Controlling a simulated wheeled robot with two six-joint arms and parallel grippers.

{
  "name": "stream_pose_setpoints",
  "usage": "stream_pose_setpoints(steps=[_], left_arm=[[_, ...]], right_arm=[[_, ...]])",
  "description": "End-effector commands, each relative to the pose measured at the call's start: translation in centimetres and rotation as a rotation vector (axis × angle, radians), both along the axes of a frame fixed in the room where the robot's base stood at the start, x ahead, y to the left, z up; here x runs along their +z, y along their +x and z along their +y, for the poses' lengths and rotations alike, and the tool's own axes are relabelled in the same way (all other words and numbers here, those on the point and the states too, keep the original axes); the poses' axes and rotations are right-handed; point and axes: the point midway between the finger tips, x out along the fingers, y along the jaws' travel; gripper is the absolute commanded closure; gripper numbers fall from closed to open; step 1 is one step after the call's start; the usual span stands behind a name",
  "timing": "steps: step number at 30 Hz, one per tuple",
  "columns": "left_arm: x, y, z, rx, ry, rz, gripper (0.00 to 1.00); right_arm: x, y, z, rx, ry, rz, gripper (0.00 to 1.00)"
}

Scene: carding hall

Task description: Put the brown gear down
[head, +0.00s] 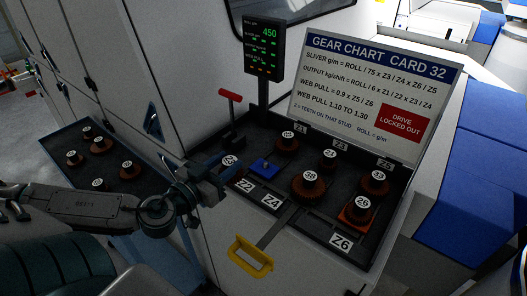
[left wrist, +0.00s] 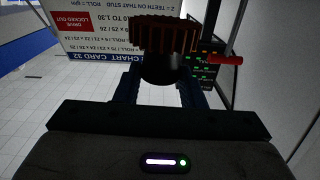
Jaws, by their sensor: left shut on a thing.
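My left gripper (head: 226,172) is shut on a brown gear (left wrist: 165,36), whose ribbed rim shows between the blue fingers in the left wrist view. In the head view the held gear is mostly hidden by the fingers, near the left side of the dark gear panel (head: 327,229). I cannot tell whether it touches the panel. My right gripper is not in view.
A blue block (head: 264,170) lies right of my left gripper. A red-handled lever (head: 230,97) and a display reading 450 (head: 265,48) stand behind. The gear chart (head: 365,85) rises at the back. A side tray (head: 121,198) holds several gears. A yellow handle (head: 250,256) is in front.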

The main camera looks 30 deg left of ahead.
Motion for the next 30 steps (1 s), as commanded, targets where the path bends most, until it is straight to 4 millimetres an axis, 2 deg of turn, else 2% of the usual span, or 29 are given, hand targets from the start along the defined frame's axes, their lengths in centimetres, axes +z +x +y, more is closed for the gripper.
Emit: stream_pose_setpoints(steps=[8, 14, 15, 21, 27, 30], left_arm=[[0.1, 2.0, -0.4, -0.013, -0.018, -0.018, 0.89], [-0.2, 4.5, -0.5, -0.015, -0.021, -0.019, 0.89], [-0.9, 5.0, -0.5, -0.016, -0.016, -0.020, 0.89], [-1.1, 7.1, -0.6, -0.019, -0.012, -0.019, 0.89], [-0.9, 9.6, -0.6, -0.016, -0.018, -0.020, 0.89], [-0.8, 11.2, -0.5, -0.012, -0.022, -0.018, 0.89]], right_arm=[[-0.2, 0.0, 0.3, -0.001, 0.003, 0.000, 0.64], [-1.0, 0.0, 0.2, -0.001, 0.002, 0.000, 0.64], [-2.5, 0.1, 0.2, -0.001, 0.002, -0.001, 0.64], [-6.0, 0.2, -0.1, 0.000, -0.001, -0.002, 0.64], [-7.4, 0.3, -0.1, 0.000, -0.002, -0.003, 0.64], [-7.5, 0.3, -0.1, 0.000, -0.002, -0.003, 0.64]])
